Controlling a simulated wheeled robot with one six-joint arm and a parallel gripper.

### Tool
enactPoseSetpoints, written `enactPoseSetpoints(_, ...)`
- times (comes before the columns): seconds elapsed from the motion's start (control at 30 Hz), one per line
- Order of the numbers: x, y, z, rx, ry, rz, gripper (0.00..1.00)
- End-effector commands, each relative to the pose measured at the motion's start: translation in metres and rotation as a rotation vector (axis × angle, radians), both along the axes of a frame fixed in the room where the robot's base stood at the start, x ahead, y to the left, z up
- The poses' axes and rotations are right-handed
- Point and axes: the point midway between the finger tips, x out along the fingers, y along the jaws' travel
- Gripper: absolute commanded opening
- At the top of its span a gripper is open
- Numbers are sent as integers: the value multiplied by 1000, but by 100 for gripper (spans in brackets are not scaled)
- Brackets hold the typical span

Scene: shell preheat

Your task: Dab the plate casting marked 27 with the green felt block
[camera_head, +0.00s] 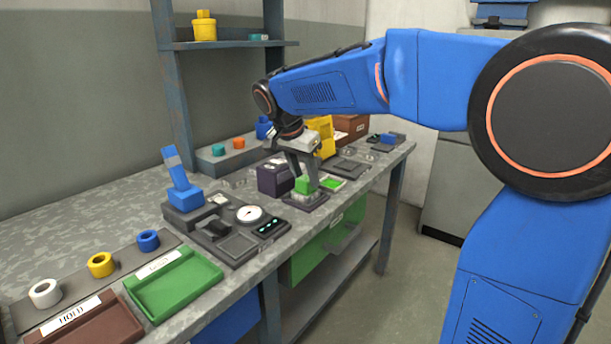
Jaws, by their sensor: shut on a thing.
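My gripper (304,176) points down over the right part of the bench and is shut on the green felt block (303,187). The block is just above or touching a dark, flat plate-like piece (308,201); I cannot tell whether there is a gap. No number 27 can be read anywhere, so I cannot tell which piece is the plate casting marked 27. A small tray with a bright green pad (332,184) lies just right of the block. A dark purple box (274,178) stands just left of my gripper.
On the bench (90,206) stand a gauge unit (249,214), a blue-handled device (183,193), a green tray (175,284), a brown tray labelled HOLD (92,326) and several coloured rings. A yellow object (322,133) and brown box (352,127) stand behind my gripper.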

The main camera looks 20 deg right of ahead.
Motion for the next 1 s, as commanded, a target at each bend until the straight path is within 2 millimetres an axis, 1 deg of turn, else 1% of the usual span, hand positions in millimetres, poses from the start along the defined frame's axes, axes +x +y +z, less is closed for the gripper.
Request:
enactPoseSetpoints(0.13, 0, 0, 0, 0, 1, 0, 17)
enactPoseSetpoints(0.23, 0, 0, 4, 0, 0, 0, 17)
enactPoseSetpoints(1.0, 1, 0, 54, 0, -2, -1, 17)
